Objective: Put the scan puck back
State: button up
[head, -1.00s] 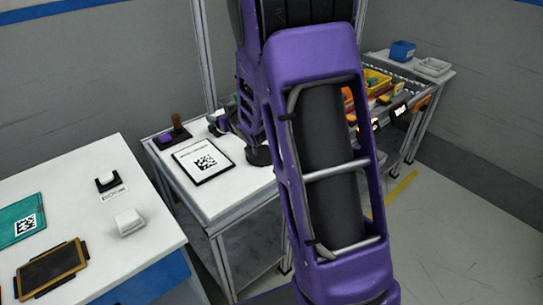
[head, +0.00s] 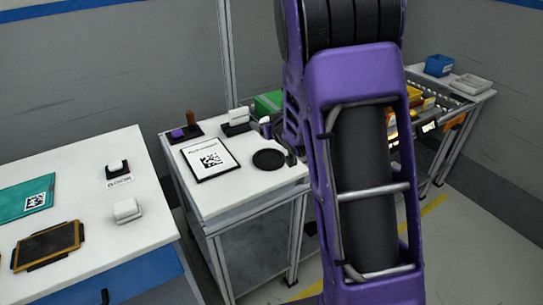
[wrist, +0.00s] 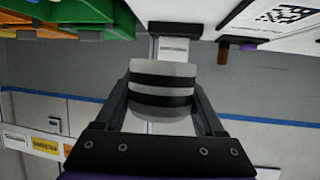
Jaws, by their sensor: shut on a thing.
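In the wrist view my gripper (wrist: 162,92) is shut on a pale grey round piece with black bands, which I take as the scan puck (wrist: 163,72). It is held clear of the table, with a finger on each side. In the head view my arm hides most of the gripper, and I cannot make out the puck there. A round dark pad (head: 268,159) lies bare on the small white table (head: 240,190). Which spot belongs to the puck cannot be told.
The small table also holds a QR-code board (head: 209,159), a wooden-handled stamp (head: 190,122) and a white block on a dark base (head: 238,118). A left table (head: 75,205) carries a white block (head: 127,209) and a dark tablet (head: 47,246). Bins stand at right.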

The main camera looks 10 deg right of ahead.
aim_at(266, 154)
notch_tip(266, 154, down, 8)
jog(key=shift+f+b, duration=0.25)
jog(key=shift+b, duration=0.4)
jog(key=shift+f, duration=0.1)
jog(key=shift+f, duration=0.15)
jog(key=o, duration=1.5)
jog(key=shift+r, duration=0.35)
jog(key=p+v, duration=0.1)
jog(key=v, duration=1.1)
jog(key=shift+a, duration=0.1)
jog(key=shift+f, duration=0.1)
